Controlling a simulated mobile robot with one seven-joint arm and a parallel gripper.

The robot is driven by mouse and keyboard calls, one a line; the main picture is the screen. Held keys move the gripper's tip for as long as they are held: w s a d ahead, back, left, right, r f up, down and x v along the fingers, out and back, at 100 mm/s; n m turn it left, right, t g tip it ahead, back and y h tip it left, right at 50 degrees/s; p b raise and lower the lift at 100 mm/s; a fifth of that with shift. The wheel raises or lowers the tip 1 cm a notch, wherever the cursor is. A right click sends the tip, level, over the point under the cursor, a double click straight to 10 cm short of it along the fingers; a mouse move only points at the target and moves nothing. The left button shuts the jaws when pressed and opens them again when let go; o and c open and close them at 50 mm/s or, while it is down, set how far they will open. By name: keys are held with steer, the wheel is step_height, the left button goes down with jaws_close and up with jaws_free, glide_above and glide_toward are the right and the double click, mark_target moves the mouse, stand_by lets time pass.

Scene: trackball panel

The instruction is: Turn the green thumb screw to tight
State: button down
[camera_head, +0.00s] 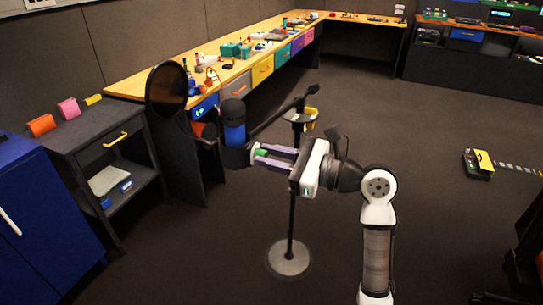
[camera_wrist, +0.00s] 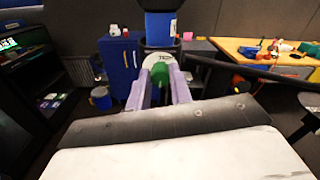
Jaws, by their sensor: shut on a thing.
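The green thumb screw (camera_head: 260,153) sticks out of the side of a dark holder (camera_head: 235,157) that carries a blue microphone (camera_head: 234,122). My gripper (camera_head: 262,156) reaches it from the right, with its two purple fingers on either side of the screw, shut on it. In the wrist view the green screw (camera_wrist: 160,74) shows between the purple fingertips (camera_wrist: 160,85), in front of the dark holder (camera_wrist: 160,54). Light lettering shows above the screw but is too small to read surely. How far the screw is turned cannot be told.
A round pop filter (camera_head: 167,88) is left of the microphone. A stand with a round base (camera_head: 289,258) and a boom arm is close to my gripper. A dark side cabinet (camera_head: 95,135) and a wooden workbench (camera_head: 140,84) are beyond.

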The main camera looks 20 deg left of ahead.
steer(key=shift+n, duration=0.3)
steer(key=n, duration=0.3)
steer(key=shift+f+n+b, duration=0.15)
steer(key=shift+n+b, duration=3.45)
steer(key=shift+n, duration=2.95)
steer(key=shift+f+n+b, duration=0.15)
steer(key=shift+n+b, duration=3.4)
steer(key=shift+n, duration=3)
